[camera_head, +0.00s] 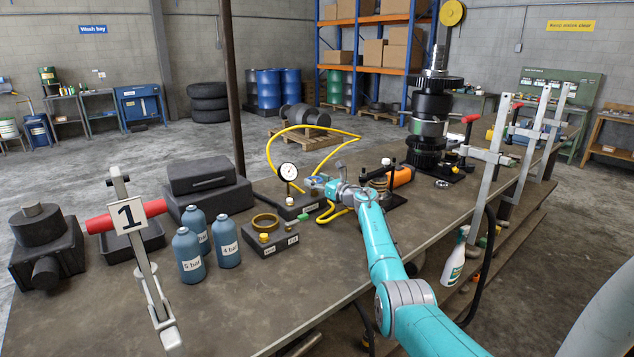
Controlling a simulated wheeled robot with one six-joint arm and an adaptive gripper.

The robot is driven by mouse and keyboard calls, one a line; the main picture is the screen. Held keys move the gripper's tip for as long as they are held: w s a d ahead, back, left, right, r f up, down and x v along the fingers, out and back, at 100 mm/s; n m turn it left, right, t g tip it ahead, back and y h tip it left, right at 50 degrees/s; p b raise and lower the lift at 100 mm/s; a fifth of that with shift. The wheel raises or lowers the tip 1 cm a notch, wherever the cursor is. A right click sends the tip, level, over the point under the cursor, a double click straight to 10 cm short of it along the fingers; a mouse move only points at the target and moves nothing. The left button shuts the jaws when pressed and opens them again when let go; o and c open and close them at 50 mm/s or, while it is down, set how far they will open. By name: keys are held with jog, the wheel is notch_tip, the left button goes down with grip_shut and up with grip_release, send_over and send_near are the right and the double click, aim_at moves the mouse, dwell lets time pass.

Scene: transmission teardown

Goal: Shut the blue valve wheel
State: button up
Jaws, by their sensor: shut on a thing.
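My gripper (322,186) is at the end of my teal arm, low over the middle of the workbench, just right of a dial gauge. It is shut on a small blue part (312,180), which appears to be the blue valve wheel. The fingers and wrist hide most of it, so its rim and how far it is turned cannot be told. A yellow hose (272,150) loops around behind this spot, and more yellow hose lies just below my gripper.
The dial gauge (288,171) stands close left of my gripper. A spring fixture (383,182) and an orange tool (402,176) are close right. A tall gear stack (430,125) rises behind. Blue bottles (226,240) and clamps crowd the left. The front bench surface (255,300) is clear.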

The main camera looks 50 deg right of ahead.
jog(key=shift+w+a+f+m+h, duration=0.1)
jog(key=shift+a+f+m+h, duration=0.1)
jog(key=shift+m+h, duration=0.55)
jog(key=shift+m+g+h, duration=1.1)
jog(key=shift+m+h, duration=0.15)
jog(key=shift+h, duration=0.9)
jog(key=shift+m+g+h, duration=0.3)
jog(key=shift+m+h, duration=0.1)
jog(key=shift+h, duration=0.2)
jog(key=o, duration=1.1)
jog(key=shift+o, duration=0.2)
jog(key=shift+r, duration=0.1)
jog(key=shift+a, duration=0.1)
jog(key=v, duration=1.2)
